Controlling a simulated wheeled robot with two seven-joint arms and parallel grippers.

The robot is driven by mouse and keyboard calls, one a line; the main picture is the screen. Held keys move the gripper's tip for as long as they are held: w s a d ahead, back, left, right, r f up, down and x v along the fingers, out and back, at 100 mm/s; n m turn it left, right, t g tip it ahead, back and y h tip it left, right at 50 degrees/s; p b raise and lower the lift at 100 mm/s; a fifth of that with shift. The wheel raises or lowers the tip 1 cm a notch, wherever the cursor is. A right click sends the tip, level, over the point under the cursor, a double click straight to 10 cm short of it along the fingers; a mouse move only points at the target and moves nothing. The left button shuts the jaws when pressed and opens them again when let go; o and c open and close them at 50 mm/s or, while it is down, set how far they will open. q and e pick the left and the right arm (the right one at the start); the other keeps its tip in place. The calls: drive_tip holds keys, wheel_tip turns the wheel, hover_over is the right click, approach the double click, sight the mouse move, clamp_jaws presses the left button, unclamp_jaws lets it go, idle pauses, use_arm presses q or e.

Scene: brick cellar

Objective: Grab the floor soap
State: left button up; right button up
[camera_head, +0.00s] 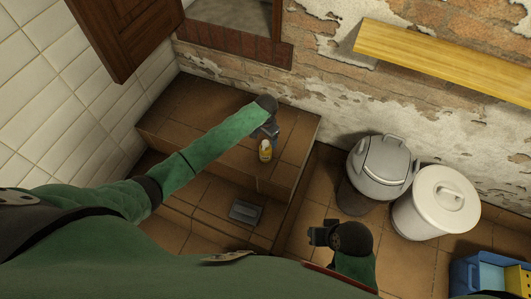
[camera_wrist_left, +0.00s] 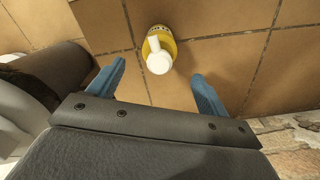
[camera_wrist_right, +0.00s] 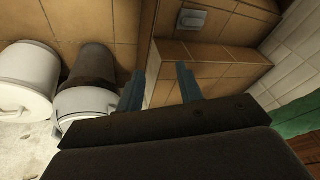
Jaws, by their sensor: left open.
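The floor soap is a small yellow bottle (camera_head: 265,151) with a white top. It stands on the brown tiled step in the head view. In the left wrist view the bottle (camera_wrist_left: 161,48) shows from above, just beyond and between the blue fingertips. My left gripper (camera_head: 268,131) is open close beside the bottle, and its fingers in the left wrist view (camera_wrist_left: 158,82) are apart with nothing between them. My right gripper (camera_head: 318,236) is away from the bottle, over the lower floor. In the right wrist view its fingers (camera_wrist_right: 158,82) are apart and empty.
A grey lidded bin (camera_head: 382,165) and a white lidded bin (camera_head: 436,202) stand right of the tiled step (camera_head: 300,130). A blue crate (camera_head: 480,275) is at the lower right. A wooden shelf (camera_head: 440,62) juts from the wall. A grey floor fixture (camera_head: 245,212) lies below the step.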

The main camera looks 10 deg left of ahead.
sight(266, 142)
use_arm(q)
wheel_tip(266, 142, down, 2)
drive_tip(key=shift+f, duration=0.2)
wheel_tip(266, 142, down, 4)
drive_tip(key=shift+f+p, duration=0.1)
drive_tip(key=shift+p, duration=0.35)
drive_tip(key=shift+s+f, duration=0.1)
drive_tip(key=shift+f, duration=0.25)
use_arm(e)
drive_tip(key=shift+w+d+r, duration=0.1)
drive_tip(key=shift+d+r, duration=0.5)
drive_tip(key=shift+r, duration=0.3)
use_arm(q)
drive_tip(key=c, duration=1.4)
drive_tip(key=shift+c, duration=0.2)
use_arm(e)
drive_tip(key=shift+s+d+f, duration=0.1)
drive_tip(key=shift+s+f, duration=0.2)
drive_tip(key=shift+s, duration=0.05)
use_arm(q)
drive_tip(key=shift+r, duration=0.1)
